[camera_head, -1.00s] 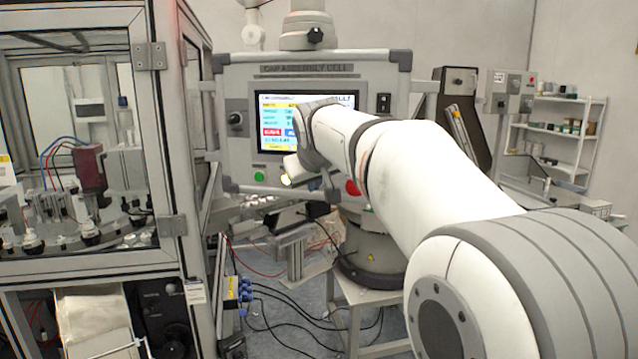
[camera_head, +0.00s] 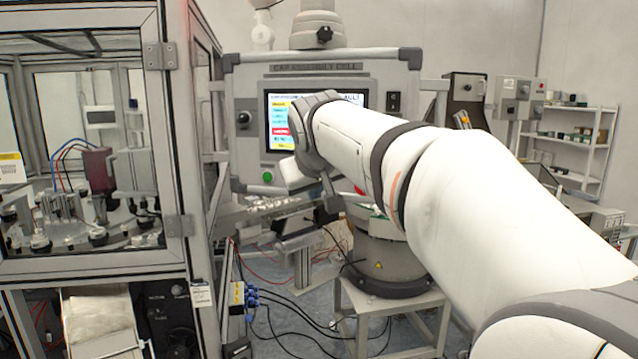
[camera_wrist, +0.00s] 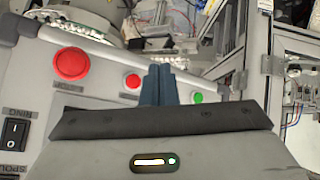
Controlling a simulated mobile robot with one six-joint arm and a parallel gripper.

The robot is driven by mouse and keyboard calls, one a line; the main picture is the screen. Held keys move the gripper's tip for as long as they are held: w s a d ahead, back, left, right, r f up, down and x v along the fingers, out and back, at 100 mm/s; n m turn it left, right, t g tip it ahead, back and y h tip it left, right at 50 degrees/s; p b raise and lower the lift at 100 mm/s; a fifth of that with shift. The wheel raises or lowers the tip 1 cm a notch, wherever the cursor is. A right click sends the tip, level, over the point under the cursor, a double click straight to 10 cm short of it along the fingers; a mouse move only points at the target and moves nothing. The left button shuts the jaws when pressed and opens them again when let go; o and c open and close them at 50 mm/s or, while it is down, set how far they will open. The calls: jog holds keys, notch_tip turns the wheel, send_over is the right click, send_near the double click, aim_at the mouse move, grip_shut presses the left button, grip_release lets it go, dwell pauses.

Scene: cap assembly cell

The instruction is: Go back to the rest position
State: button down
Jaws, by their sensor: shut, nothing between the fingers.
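My gripper shows in the wrist view (camera_wrist: 160,82), its dark fingers together with nothing between them. In that view it is over the control panel (camera_wrist: 45,95), which carries a large red button (camera_wrist: 72,64), a small red button (camera_wrist: 133,81) and a green button (camera_wrist: 197,97). In the head view my white arm reaches across to the front of the panel (camera_head: 245,165), and the fingers are hidden behind the wrist. The panel's screen (camera_head: 281,130) is lit and partly covered by my arm. The green button (camera_head: 267,177) shows below the screen.
A glazed machine enclosure (camera_head: 175,130) stands at the left. Cables (camera_head: 290,325) lie on the floor. Shelves (camera_head: 575,140) stand at the back right.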

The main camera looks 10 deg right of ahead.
jog(key=s+d+f+m+g+y, duration=0.1)
jog(key=s+f+g, duration=0.4)
jog(key=s+f, duration=2.2)
jog(key=shift+s+d+f+m+g+b, duration=0.3)
jog(key=shift+d+m+g, duration=0.1)
jog(key=shift+m, duration=0.2)
